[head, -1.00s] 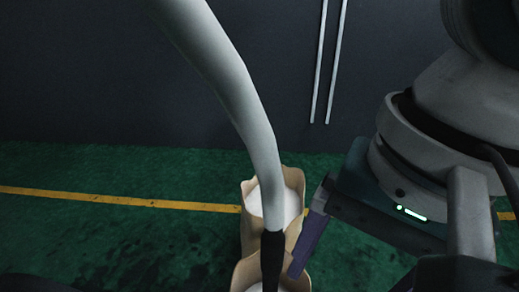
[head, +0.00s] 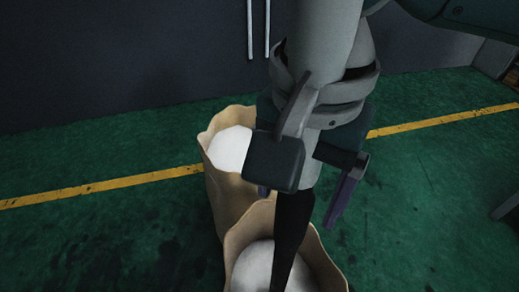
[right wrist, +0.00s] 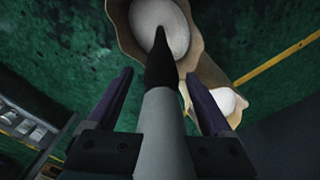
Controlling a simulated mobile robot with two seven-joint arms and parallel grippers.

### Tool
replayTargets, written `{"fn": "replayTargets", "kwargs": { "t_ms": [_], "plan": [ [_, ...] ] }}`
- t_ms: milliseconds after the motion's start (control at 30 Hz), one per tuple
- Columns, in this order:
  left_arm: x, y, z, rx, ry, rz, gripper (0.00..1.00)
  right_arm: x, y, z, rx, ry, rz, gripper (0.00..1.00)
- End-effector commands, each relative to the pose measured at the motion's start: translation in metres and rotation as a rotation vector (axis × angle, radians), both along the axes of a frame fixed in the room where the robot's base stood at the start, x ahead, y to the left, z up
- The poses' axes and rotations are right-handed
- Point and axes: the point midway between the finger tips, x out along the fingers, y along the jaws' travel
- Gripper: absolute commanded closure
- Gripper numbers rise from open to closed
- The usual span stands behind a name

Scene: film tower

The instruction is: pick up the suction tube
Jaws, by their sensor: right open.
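The suction tube (head: 325,40) is a thick pale grey hose with a black tapered nozzle (head: 291,235) at its lower end. It hangs down from the top of the head view, with the nozzle over an open sack. My right gripper (head: 303,200) is at the lower part of the tube, just above the nozzle. In the right wrist view, the tube (right wrist: 160,125) runs between the two purple fingers of the open gripper (right wrist: 158,78). A gap shows on each side of the tube near the fingertips. My left gripper is not in view.
Two open tan sacks with white contents stand on the green floor, a nearer sack (head: 245,240) and a farther sack (head: 226,195). A yellow line (head: 100,186) crosses the floor. A dark wall (head: 120,60) with two thin pale pipes (head: 250,30) stands behind.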

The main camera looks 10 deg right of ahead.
Motion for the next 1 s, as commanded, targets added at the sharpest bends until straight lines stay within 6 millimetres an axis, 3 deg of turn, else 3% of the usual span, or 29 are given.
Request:
{"fn": "replayTargets", "kwargs": {
  "t_ms": [100, 400, 1000],
  "plan": [
    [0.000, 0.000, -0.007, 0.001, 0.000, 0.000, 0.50, 0.000, -0.001, -0.017, -0.001, 0.000, 0.000, 0.16],
    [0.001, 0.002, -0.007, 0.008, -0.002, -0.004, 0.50, 0.000, 0.000, -0.020, 0.000, -0.001, 0.002, 0.17],
    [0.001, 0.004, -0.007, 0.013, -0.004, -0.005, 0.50, 0.000, 0.000, -0.020, 0.000, -0.001, 0.002, 0.84]
  ]
}}
